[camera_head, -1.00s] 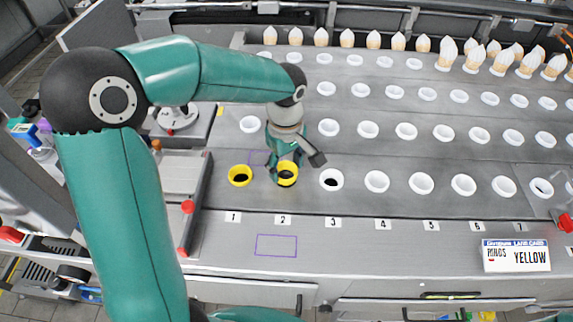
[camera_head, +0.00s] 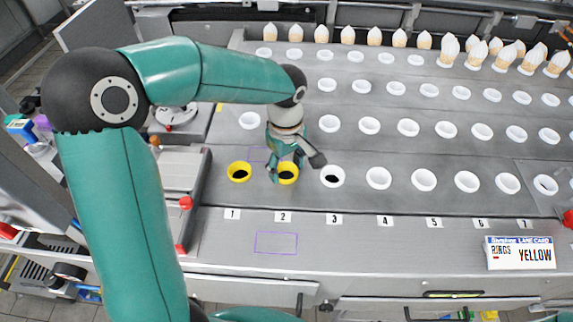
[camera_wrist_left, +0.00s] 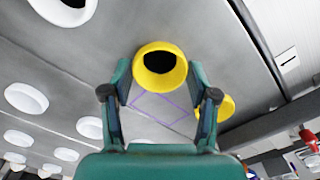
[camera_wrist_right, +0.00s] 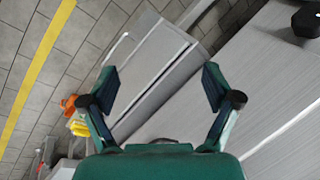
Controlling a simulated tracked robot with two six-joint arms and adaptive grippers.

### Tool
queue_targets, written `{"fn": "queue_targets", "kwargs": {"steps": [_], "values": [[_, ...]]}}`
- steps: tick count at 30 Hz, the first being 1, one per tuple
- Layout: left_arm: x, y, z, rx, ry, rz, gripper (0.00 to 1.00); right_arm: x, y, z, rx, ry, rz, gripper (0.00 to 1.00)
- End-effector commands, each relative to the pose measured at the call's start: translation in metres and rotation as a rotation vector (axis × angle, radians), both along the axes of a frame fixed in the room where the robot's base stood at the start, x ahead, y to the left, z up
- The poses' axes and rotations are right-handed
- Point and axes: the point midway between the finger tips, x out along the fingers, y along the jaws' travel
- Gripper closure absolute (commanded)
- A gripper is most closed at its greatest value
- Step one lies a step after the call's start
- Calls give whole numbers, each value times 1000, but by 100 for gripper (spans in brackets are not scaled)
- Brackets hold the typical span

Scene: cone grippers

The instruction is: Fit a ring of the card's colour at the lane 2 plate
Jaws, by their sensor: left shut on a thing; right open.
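The lane card (camera_head: 520,253) at the front right reads "RINGS YELLOW". My left gripper (camera_head: 287,172) is over the front row at lane 2, shut on a yellow ring (camera_head: 288,177). The left wrist view shows this ring (camera_wrist_left: 160,52) between the two fingers (camera_wrist_left: 159,75). I cannot tell whether it touches the plate, which it hides. Another yellow ring (camera_head: 239,166) sits at lane 1. A white ring (camera_head: 333,184) with a dark hole is at lane 3. My right gripper (camera_wrist_right: 160,88) is open and empty, seen only in its wrist view.
More white rings, such as the lane 4 one (camera_head: 379,178), stand in rows across the grey deck. White-tipped cones (camera_head: 321,37) line the back. A purple outline (camera_head: 276,243) marks clear deck in front of lane 2. A grey cabinet (camera_wrist_right: 155,65) lies below my right gripper.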

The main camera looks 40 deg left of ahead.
Motion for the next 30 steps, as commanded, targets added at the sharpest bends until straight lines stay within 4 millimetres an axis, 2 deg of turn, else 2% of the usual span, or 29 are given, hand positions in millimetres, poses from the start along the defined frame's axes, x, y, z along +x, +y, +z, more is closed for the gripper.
{"fn": "queue_targets", "kwargs": {"steps": [7,8,13,24,30], "values": [[0,0,-7,0,0,0,60,0,0,-7,0,0,0,12],[0,0,-7,0,0,0,39,0,0,-6,0,0,0,12],[0,0,-6,0,0,0,12,0,0,-5,0,0,0,12],[0,0,-4,1,-1,0,12,0,0,-5,0,0,0,12],[1,0,16,2,-5,1,12,0,0,-5,0,0,0,12]]}}
